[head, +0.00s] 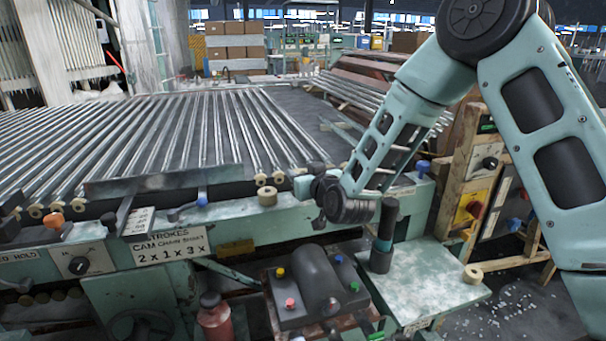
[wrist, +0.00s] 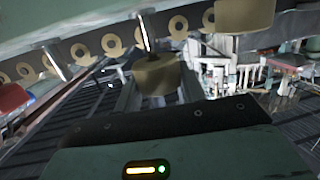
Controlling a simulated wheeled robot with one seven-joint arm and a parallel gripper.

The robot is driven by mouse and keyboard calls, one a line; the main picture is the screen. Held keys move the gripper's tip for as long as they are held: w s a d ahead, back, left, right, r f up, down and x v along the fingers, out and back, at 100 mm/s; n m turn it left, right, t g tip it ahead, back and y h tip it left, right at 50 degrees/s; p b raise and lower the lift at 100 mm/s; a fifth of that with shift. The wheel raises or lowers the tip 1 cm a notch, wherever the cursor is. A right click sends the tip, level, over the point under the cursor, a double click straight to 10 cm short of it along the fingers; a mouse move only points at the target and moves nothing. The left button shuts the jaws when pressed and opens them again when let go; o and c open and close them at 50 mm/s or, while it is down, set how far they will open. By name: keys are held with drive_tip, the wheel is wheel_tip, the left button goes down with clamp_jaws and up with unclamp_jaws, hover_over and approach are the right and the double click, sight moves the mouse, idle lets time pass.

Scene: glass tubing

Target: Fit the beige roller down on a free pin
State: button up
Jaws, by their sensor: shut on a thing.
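My gripper (head: 282,190) reaches in from the right, low over the front rail. In the wrist view, it is shut on a beige roller (wrist: 157,75). A beige roller (head: 267,195) at the gripper's tip in the head view seems to be this one. An upright metal pin (wrist: 146,32) stands just behind the held roller in the wrist view, seemingly apart from it. Another bare pin (wrist: 57,64) is farther left. A second beige roller (wrist: 243,16) is at the top, right of the pins. Its pin, if any, is hidden.
A beige roller (head: 473,273) lies on the pale side table (head: 425,285), beside a dark upright post (head: 383,240). Long glass tubes (head: 190,130) cover the bed behind the rail. A blue knob (head: 202,199) is left of the gripper.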

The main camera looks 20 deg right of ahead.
drive_tip(key=shift+f+b, duration=1.65)
drive_tip(key=shift+f, duration=0.2)
drive_tip(key=o, duration=1)
drive_tip(key=shift+o, duration=0.2)
drive_tip(key=s+d+r+p, duration=0.1)
drive_tip(key=s+r+p, duration=0.1)
drive_tip(key=s, duration=0.9)
drive_tip(key=shift+s+d+r, duration=0.15)
drive_tip(key=shift+s+d, duration=0.15)
drive_tip(key=shift+s, duration=0.05)
drive_tip(key=shift+s+p, duration=0.2)
drive_tip(key=shift+p, duration=1)
drive_tip(key=shift+s+d+r+p, duration=0.15)
drive_tip(key=shift+s+p, duration=1.1)
drive_tip(key=shift+p, duration=1.8)
drive_tip(key=shift+s+d+p, duration=0.2)
drive_tip(key=shift+s+p, duration=1.05)
drive_tip(key=shift+p, duration=1.8)
